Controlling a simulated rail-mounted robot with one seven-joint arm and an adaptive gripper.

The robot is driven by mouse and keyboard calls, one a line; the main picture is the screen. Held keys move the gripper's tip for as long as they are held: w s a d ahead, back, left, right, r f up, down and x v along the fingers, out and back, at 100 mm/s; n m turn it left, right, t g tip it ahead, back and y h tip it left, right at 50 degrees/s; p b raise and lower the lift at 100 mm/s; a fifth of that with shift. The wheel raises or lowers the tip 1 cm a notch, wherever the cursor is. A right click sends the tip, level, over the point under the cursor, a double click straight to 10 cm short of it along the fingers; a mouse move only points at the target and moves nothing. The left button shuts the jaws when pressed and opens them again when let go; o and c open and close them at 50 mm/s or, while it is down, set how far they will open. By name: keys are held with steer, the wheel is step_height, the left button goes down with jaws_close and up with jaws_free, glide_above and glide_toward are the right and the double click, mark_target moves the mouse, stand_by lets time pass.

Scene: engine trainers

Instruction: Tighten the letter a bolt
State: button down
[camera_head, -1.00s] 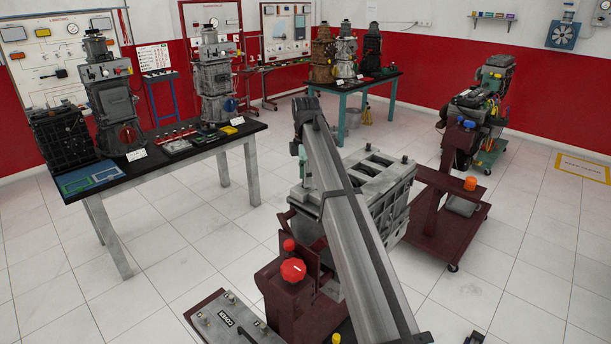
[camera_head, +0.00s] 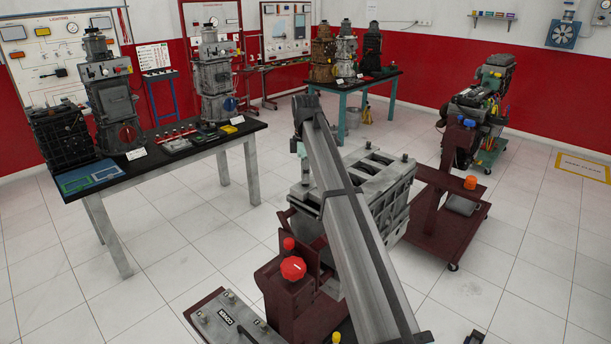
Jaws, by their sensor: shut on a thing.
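The grey engine block (camera_head: 372,185) stands on a dark red stand in the middle, partly hidden by my arm. Small dark bolt-like knobs stick up from its top, one at the back right corner (camera_head: 405,157). No letter a can be read on any bolt. My arm crosses in front of the block, up to its far left edge. My gripper (camera_head: 301,149) shows only as a small pale green-grey part below the arm's far end. It is shut on a thin upright piece (camera_head: 304,172), too small to identify, over the block's left end. Its lower tip's contact cannot be made out.
A red knob (camera_head: 293,268) and a grey labelled plate (camera_head: 226,322) sit at the stand's front left. A black-topped table (camera_head: 190,150) with engines stands left. A wheeled dark red stand (camera_head: 432,222) is close on the right. Tiled floor is free between them.

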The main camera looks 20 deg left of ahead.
steer(key=m, duration=0.4)
steer(key=shift+f+m+b, duration=0.1)
steer(key=shift+m+b, duration=0.2)
steer(key=shift+b, duration=0.1)
steer(key=m, duration=0.3)
steer(key=shift+m, duration=0.3)
steer(key=m, duration=0.4)
steer(key=shift+b, duration=0.4)
steer(key=m, duration=0.8)
steer(key=shift+m+b, duration=0.3)
steer(key=m, duration=0.3)
steer(key=shift+m, duration=0.4)
steer(key=m, duration=0.8)
steer(key=shift+d, duration=0.1)
steer(key=shift+m, duration=0.4)
